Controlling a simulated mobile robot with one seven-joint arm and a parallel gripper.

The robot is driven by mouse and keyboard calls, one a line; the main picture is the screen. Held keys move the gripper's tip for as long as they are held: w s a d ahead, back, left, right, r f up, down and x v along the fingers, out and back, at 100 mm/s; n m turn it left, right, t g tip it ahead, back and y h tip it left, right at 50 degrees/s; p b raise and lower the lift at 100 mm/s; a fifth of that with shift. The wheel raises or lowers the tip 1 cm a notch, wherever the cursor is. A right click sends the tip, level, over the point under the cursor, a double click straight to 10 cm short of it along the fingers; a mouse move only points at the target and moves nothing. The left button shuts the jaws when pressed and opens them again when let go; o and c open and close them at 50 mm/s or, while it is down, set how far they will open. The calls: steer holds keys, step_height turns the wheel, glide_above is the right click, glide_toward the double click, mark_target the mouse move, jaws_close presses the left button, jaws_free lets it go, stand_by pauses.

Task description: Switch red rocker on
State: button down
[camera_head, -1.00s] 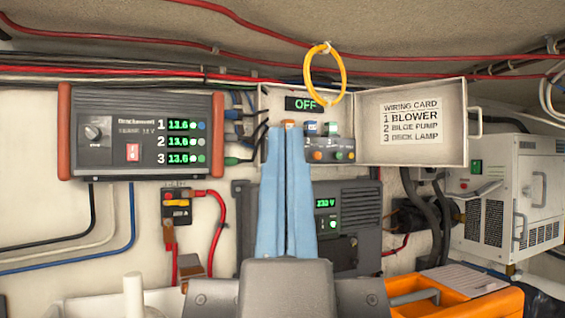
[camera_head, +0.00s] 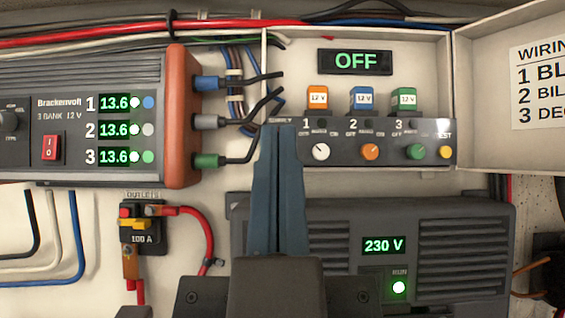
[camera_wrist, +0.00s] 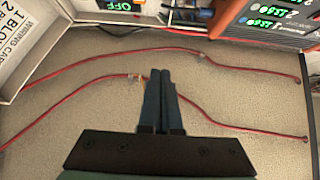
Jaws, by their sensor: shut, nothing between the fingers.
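A red rocker marked I and O (camera_head: 50,147) sits on the front of the grey charger (camera_head: 85,92) at the left in the head view. The charger's three rows read 13.6. The open white panel box (camera_head: 290,65) has a display reading OFF (camera_head: 355,62); it also shows at the top of the wrist view (camera_wrist: 125,5). My gripper (camera_head: 279,130) is shut and empty, its blue-grey fingers pointing up at the box's lower left, just below the SUPPLY label. The fingers hide what lies behind them there. Contact cannot be told. The wrist view shows the fingers together (camera_wrist: 160,75).
Orange (camera_head: 317,98), blue (camera_head: 361,100) and green (camera_head: 404,100) blocks stand above several knobs. The inverter (camera_head: 460,225) reads 230 V below. Cable plugs project between charger and box. The box lid (camera_head: 485,60) hangs open right.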

steer(key=shift+d, duration=0.1)
steer(key=w+f+g+p, duration=0.1)
steer(key=w+f+p, duration=0.3)
steer(key=f+p, duration=0.2)
steer(key=shift+f+g, duration=0.2)
steer(key=shift+g, duration=0.2)
steer(key=shift+r, duration=0.15)
steer(key=w+f+p+x, duration=0.1)
steer(key=f+p+x, duration=0.1)
steer(key=p+x, duration=0.5)
steer(key=x, duration=0.6)
steer(key=shift+w+f, duration=0.25)
steer(key=shift+w, duration=0.05)
